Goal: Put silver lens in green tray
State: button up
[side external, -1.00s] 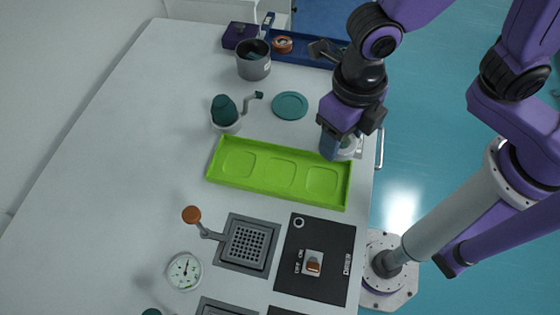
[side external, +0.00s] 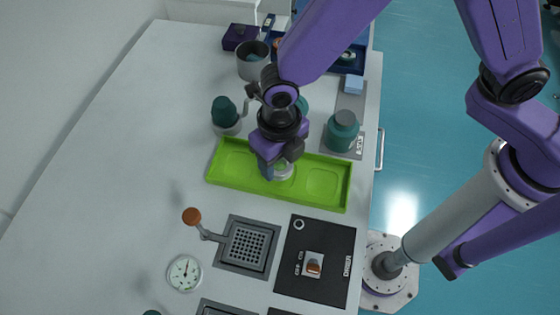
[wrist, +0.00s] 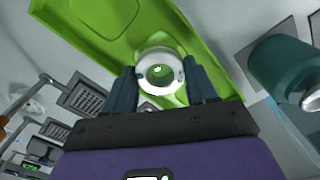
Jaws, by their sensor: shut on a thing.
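In the side view my gripper (side external: 276,170) is over the middle of the green tray (side external: 328,203), which has several shallow recesses. The tray's green floor (wrist: 215,25) shows behind and through the lens. I cannot tell whether the lens touches the tray floor. My wrist hides part of the tray's back edge.
A teal jar (side external: 342,132) stands just behind the tray's right end. A green-topped item with a crank (side external: 226,115) stands behind its left end. A grey cup (side external: 252,62) is farther back. A black switch panel (side external: 325,245) and a perforated plate (side external: 248,245) lie in front.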

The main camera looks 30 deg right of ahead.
aim_at(281, 163)
jog(key=shift+f, duration=1)
jog(key=shift+f, duration=0.15)
jog(key=o, duration=1.1)
jog(key=shift+c, duration=0.2)
notch_tip(281, 163, up, 12)
jog(key=shift+r, duration=0.2)
jog(key=shift+d, duration=0.2)
